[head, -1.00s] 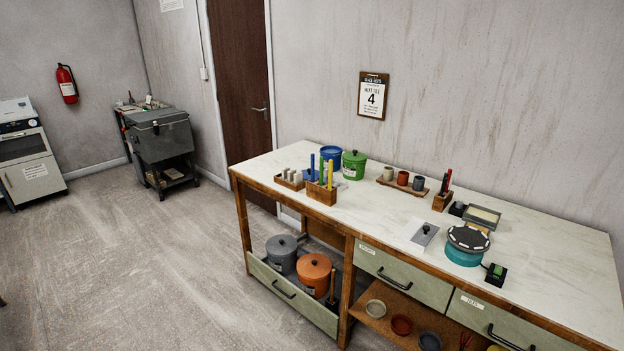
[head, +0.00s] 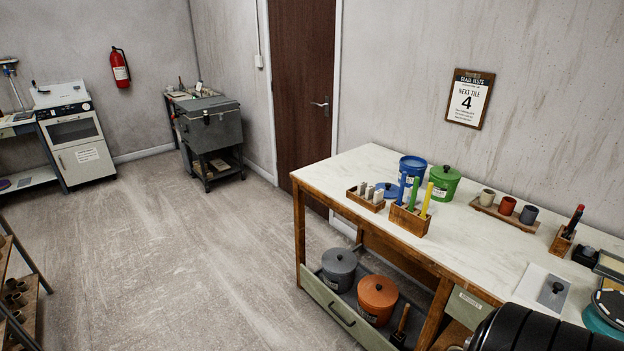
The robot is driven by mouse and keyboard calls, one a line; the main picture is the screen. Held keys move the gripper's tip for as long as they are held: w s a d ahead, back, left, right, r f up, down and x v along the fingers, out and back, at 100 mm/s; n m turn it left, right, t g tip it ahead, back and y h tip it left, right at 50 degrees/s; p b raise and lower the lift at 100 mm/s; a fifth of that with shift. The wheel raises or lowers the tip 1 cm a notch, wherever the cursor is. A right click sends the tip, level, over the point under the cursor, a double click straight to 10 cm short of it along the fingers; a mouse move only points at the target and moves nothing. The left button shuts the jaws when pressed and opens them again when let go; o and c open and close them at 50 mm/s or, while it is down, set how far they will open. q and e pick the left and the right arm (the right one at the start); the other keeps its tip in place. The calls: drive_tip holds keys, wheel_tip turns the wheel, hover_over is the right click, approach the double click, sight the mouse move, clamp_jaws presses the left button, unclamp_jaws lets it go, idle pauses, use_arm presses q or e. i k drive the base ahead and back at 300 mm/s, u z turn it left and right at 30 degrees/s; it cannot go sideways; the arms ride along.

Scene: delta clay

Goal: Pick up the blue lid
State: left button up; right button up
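The blue lid (head: 388,190) lies on the white worktop (head: 352,165), with a dark knob on it. It sits in front of the open blue bucket (head: 413,168), between a small wooden box of pale pieces and a wooden holder. The holder's upright blue, green and yellow sticks partly hide the lid's right side. Neither gripper shows in the head view. A black rounded part at the bottom right seems to be one of my arm links.
The wooden stick holder (head: 409,219), the box of pale pieces (head: 366,199) and the green lidded bucket (head: 443,183) crowd around the lid. An open lower drawer (head: 340,315) holds grey and orange lidded pots. The floor left of the bench is clear.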

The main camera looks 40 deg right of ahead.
sight(391, 190)
drive_tip(key=u, duration=0.1)
drive_tip(key=i, duration=1.1)
drive_tip(key=z, duration=0.15)
